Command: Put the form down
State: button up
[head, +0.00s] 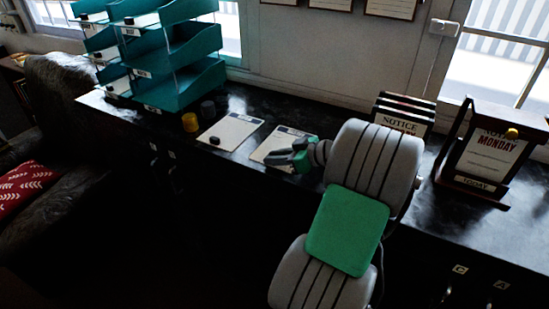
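A white form (281,139) with a dark printed band along its top is at the middle of the dark counter, partly hidden by my gripper. I cannot tell whether it lies flat on the counter or is slightly raised. A second white form (236,129) lies to its left, with a small black object (214,141) on its near left corner. My gripper (272,160) reaches in from the right, low over the near part of the right form, fingers pointing left. Its fingertips are small and dark here, so whether it grips the paper is unclear.
Teal stacked trays (172,98) stand at the back left, with yellow (190,122) and dark round pieces beside them. Notice boards (404,112) stand behind my arm. A wooden lever frame (484,160) holding a "Monday" notice stands at right. The counter's front edge is near.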

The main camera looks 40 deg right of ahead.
jog(key=o, duration=0.3)
jog(key=shift+o, duration=0.2)
